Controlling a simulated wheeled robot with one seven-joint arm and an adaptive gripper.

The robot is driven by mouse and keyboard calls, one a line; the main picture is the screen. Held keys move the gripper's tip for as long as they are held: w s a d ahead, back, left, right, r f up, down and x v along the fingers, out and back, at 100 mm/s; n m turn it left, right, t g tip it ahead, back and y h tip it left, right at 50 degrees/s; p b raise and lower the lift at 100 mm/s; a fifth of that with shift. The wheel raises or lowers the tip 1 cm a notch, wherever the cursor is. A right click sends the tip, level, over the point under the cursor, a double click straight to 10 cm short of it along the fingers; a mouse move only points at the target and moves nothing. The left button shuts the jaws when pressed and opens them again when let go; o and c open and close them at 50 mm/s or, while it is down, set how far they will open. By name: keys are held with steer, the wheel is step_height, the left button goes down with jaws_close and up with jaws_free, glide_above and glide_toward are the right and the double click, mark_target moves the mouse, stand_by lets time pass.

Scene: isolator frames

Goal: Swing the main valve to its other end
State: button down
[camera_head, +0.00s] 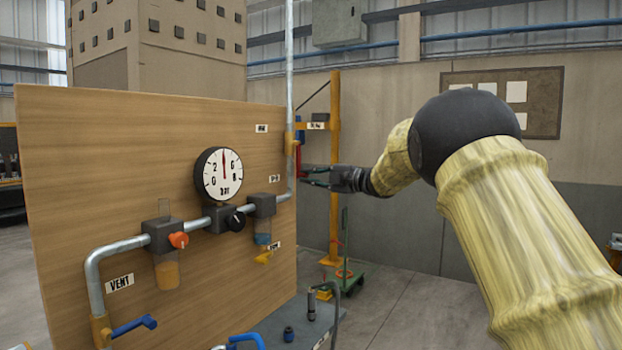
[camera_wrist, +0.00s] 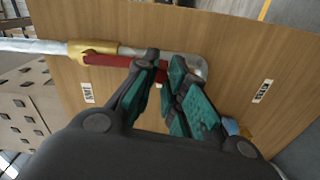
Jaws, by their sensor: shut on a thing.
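The main valve has a brass body (camera_wrist: 93,50) on the grey vertical pipe and a long red lever (camera_wrist: 110,61). In the wrist view the lever runs close along the pipe. In the head view the brass body (camera_head: 290,139) is at the board's right edge, with the red lever (camera_head: 298,158) pointing down beside the pipe. My gripper (camera_wrist: 163,68) is shut on the lever near its free end, one finger on each side. In the head view my gripper (camera_head: 306,176) reaches in from the right. The lever's tip is partly hidden by the fingers.
A wooden board (camera_head: 110,180) carries a pressure gauge (camera_head: 219,174) reading mid-scale, an orange knob (camera_head: 179,240), a black knob (camera_head: 236,221) and a blue lever (camera_head: 134,326) by the VENT label. A yellow post (camera_head: 334,150) and green trolley (camera_head: 350,275) stand behind.

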steer(key=shift+d, duration=0.1)
steer(key=c, duration=1.4)
jaws_free()
steer(key=shift+d, duration=0.1)
steer(key=v, duration=1.2)
steer(key=shift+d, duration=0.1)
